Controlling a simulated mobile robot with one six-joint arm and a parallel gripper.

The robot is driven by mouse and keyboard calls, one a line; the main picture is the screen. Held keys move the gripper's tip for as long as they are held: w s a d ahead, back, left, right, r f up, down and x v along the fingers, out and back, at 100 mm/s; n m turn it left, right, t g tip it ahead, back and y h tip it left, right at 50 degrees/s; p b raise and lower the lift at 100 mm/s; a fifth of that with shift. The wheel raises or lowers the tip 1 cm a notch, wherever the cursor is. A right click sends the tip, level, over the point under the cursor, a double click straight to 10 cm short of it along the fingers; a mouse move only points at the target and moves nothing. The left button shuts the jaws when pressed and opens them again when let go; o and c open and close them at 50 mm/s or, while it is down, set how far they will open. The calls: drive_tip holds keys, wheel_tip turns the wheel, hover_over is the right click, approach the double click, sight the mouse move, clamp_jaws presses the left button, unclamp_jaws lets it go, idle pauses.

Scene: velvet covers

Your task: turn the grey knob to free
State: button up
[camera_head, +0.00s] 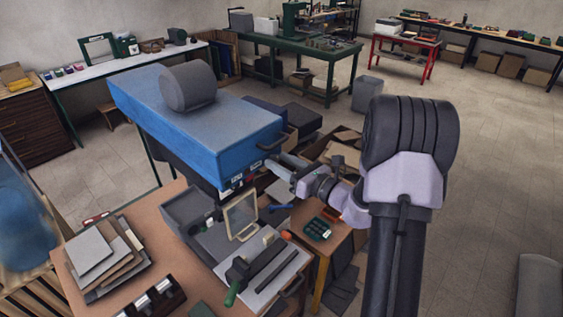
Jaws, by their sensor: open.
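A blue box-shaped machine (200,120) stands left of centre, with a dark handle and small red, green and white marks on its near end face (240,180). A thick grey cylinder (188,88) sits on its top; I cannot tell whether this is the grey knob. No other grey knob can be made out, and my gripper and the steep angle hide part of the end face. My gripper (279,163) is open, close to the right part of that face by the handle. I cannot tell whether it touches anything.
Below is a wooden table (130,220) with stacked grey sheets (92,250), a framed panel (240,215) and a green-handled tool (238,275). A small side table (328,245) holds a dark green device (318,229). Open cardboard boxes (335,150) lie behind my gripper.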

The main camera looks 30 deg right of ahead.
clamp_jaws()
drive_tip(key=shift+m, duration=0.3)
drive_tip(key=m+p, duration=0.3)
drive_tip(key=shift+r+m, duration=0.15)
drive_tip(key=shift+m, duration=0.15)
drive_tip(key=m+p, duration=0.3)
drive_tip(key=m, duration=0.1)
drive_tip(key=shift+m+p, duration=0.3)
drive_tip(key=m+p, duration=0.3)
drive_tip(key=m, duration=0.1)
drive_tip(key=shift+m+p, duration=1.35)
drive_tip(key=shift+m, duration=1.15)
